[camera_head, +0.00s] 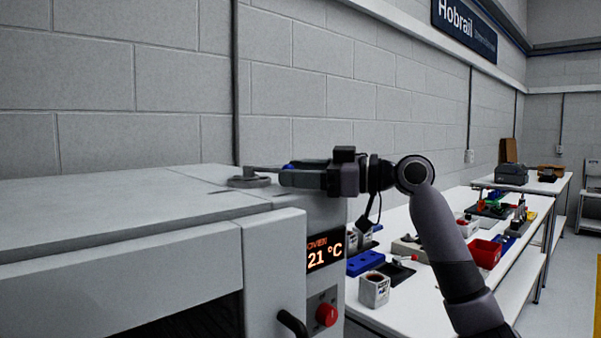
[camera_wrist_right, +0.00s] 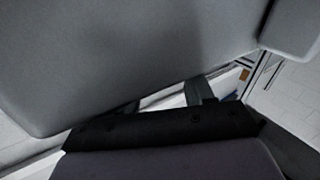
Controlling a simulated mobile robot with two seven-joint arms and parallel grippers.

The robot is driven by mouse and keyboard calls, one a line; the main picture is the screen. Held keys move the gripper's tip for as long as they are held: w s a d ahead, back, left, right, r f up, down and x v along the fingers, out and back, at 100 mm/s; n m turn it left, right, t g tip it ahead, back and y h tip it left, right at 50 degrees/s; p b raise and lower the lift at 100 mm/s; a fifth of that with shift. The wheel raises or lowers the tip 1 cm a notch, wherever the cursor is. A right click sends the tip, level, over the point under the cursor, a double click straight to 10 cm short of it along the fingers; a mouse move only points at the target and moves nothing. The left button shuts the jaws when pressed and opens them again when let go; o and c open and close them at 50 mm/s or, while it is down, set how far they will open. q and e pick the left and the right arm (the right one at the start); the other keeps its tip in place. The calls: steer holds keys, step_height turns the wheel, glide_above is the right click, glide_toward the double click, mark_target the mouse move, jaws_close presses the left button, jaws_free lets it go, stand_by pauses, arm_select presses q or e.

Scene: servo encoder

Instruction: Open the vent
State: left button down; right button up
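The oven (camera_head: 120,215) is a pale grey cabinet filling the left of the head view, with a display reading 21 °C (camera_head: 325,252). On its top, near the right edge, is a round grey vent cap (camera_head: 249,181) with a thin lever (camera_head: 264,170) pointing right. My right gripper (camera_head: 284,178) comes in from the right, level with the oven top, its tips at the lever's outer end. A small blue spot shows there. Whether the fingers touch or enclose the lever is hidden. In the right wrist view a plain grey surface (camera_wrist_right: 130,60) fills most of the picture. My left gripper is out of view.
A red button (camera_head: 326,315) and a black handle (camera_head: 292,323) are on the oven front. A white workbench (camera_head: 410,312) to the right holds a blue block (camera_head: 365,262), a white cup (camera_head: 374,289) and a red bin (camera_head: 486,253). A block wall (camera_head: 330,85) stands behind.

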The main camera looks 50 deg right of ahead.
steer(key=shift+s, duration=0.1)
steer(key=b+v, duration=0.3)
steer(key=v, duration=0.4)
